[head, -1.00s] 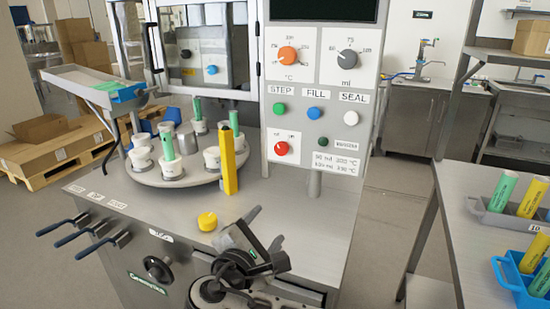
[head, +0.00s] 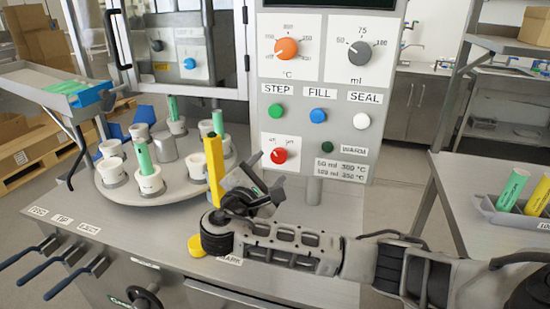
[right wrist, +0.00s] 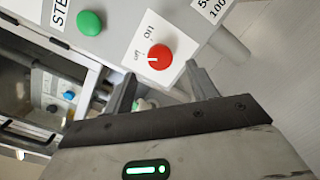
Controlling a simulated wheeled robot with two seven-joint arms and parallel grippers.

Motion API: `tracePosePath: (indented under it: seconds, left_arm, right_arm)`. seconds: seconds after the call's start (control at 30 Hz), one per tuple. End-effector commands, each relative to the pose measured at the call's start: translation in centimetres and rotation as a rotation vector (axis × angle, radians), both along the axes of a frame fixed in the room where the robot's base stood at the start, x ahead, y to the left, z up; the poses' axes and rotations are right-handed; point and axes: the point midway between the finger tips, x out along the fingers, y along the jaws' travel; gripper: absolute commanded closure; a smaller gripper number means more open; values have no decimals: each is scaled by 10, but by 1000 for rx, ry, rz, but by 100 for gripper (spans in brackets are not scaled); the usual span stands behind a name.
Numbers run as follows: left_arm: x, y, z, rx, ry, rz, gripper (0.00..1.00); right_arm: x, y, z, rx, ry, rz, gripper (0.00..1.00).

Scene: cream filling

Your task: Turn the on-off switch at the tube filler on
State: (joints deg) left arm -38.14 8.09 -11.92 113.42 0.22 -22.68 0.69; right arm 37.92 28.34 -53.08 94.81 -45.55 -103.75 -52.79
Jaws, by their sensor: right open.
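The on-off switch is a red round knob (head: 280,156) on a white plate low on the left of the tube filler's control panel (head: 335,150). Its white mark points left in the head view. It also shows in the right wrist view, where the red knob (right wrist: 159,58) lies just beyond and between the fingertips. My right gripper (head: 262,178) is open and empty, just below and left of the knob, fingers toward the panel. In the right wrist view its two fingers (right wrist: 161,74) are spread, seemingly apart from the knob. My left gripper is not in view.
A yellow upright post (head: 214,168) stands close left of my right gripper. A turntable (head: 120,190) with several tube holders lies further left. Green STEP (head: 276,112), blue FILL (head: 318,116) and white SEAL (head: 362,120) buttons sit above the switch. A yellow cap (head: 196,245) is partly behind my arm.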

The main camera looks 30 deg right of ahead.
Motion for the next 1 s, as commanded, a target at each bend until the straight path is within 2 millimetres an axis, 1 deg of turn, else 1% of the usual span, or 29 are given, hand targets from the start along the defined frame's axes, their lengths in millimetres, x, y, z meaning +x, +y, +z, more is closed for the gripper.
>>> tracePosePath:
  seconds: [0.03, 0.1, 0.2, 0.3, 0.43, 0.67, 0.7, 0.73, 0.83, 0.87, 1.0]
  left_arm:
    - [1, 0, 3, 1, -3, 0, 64]
    - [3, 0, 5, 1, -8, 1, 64]
    - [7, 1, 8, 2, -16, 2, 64]
    - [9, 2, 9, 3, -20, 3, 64]
    - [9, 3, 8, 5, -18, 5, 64]
    - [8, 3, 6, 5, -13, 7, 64]
    - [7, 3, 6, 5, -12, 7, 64]
    - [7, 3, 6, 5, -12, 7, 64]
    - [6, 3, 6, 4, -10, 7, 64]
    - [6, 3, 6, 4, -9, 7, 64]
    - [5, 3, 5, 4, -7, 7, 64]
  right_arm:
    - [6, -10, 2, -5, -1, -4, 43]
    - [13, -19, 2, -2, 0, -4, 43]
    - [20, -30, 1, -2, 0, -3, 43]
    - [25, -37, 1, -1, -1, -1, 43]
    - [28, -41, 0, 1, -1, 0, 43]
    - [29, -41, 0, 1, -1, 1, 43]
    - [29, -41, 0, 1, 0, 1, 48]
    - [29, -41, 0, 1, 0, 1, 56]
    - [28, -41, 0, 1, -1, 0, 84]
    - [28, -41, 0, 1, -1, 0, 87]
    - [28, -41, 0, 2, -1, 1, 87]
